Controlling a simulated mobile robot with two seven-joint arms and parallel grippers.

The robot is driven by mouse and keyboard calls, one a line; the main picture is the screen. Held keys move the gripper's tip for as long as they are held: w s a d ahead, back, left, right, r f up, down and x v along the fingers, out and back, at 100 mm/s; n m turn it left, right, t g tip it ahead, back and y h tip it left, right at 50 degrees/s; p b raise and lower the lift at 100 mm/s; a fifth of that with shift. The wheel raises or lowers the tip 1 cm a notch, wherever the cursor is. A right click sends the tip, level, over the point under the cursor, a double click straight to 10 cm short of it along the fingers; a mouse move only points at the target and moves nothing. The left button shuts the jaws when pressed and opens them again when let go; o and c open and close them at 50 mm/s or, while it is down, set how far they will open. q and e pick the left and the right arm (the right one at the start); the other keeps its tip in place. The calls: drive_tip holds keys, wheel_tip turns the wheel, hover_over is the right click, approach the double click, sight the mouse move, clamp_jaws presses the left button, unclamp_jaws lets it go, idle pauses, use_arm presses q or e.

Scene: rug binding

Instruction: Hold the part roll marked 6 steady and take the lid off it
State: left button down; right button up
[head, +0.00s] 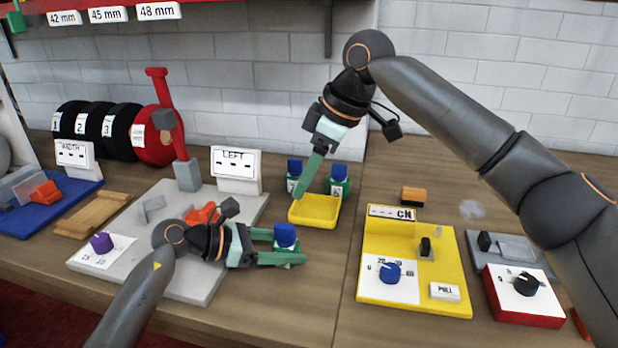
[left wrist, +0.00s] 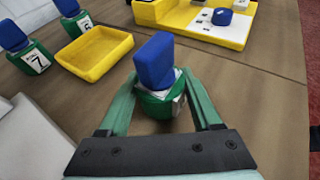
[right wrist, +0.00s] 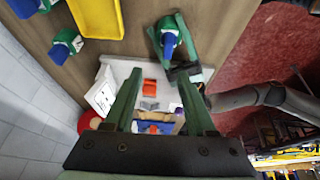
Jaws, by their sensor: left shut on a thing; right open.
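My left gripper (head: 288,248) is shut on a green part roll (left wrist: 160,104) with a blue lid (left wrist: 155,60) on top, standing on the table. Its label is turned away and I cannot read its number. Two more green rolls with blue lids stand behind the yellow tray: one marked 7 (left wrist: 36,57), and one (left wrist: 86,24) whose small label looks like a 6, though I cannot be sure. My right gripper (head: 304,184) is open and empty, pointing down above the tray, near those two rolls. Its spread fingers show in the right wrist view (right wrist: 155,92).
The empty yellow tray (head: 315,222) lies behind the held roll. A yellow device with a blue knob (head: 389,272) stands to the right. A grey base plate (head: 190,285) with a LEFT sign (head: 236,168) is under my left arm. Bare table lies between the held roll and yellow device.

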sight(285, 225)
drive_tip(key=shift+g, duration=0.3)
drive_tip(key=x, duration=0.8)
drive_tip(key=s+x, duration=0.1)
drive_tip(key=x, duration=0.3)
drive_tip(key=shift+d+f, duration=0.1)
drive_tip(key=shift+d, duration=0.05)
clamp_jaws()
drive_tip(key=shift+r, duration=0.2)
idle(0.8)
drive_tip(key=shift+r, duration=0.95)
